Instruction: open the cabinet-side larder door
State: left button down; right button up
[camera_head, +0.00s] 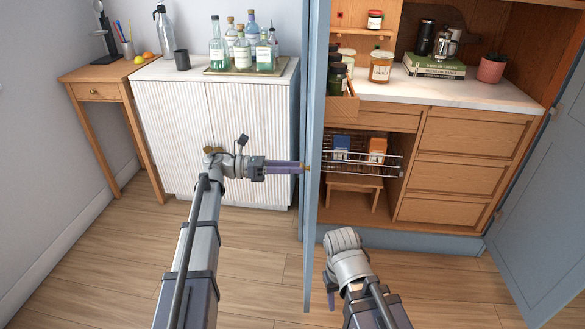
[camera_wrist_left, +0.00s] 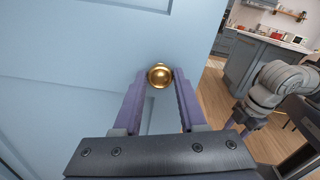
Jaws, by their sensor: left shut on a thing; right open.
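The cabinet-side larder door (camera_head: 313,130) is a tall blue-grey panel beside the white cabinet. In the head view it shows nearly edge-on, swung out from the larder, with shelves visible to its right. In the left wrist view its panelled face (camera_wrist_left: 70,60) fills the left side. My left gripper (camera_head: 303,168) is at this door's left face. Its purple fingers are shut on a round brass knob (camera_wrist_left: 160,75). My right gripper (camera_head: 331,293) is open and low, right of the door, pointing down; it also shows in the left wrist view (camera_wrist_left: 247,125).
The other larder door (camera_head: 540,190) stands open at the right. A white ribbed cabinet (camera_head: 170,130) with bottles on a tray (camera_head: 278,68) stands left of the near door. The larder holds drawers (camera_head: 455,170), a wire basket (camera_head: 390,160) and jars. Wooden floor (camera_head: 110,270) is clear in front.

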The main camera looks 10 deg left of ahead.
dwell(0.3)
pick_arm(q)
jog(key=shift+c, duration=2.3)
grip_release()
jog(key=a, duration=0.7)
jog(key=shift+s+a, duration=0.4)
jog(key=shift+s, duration=0.05)
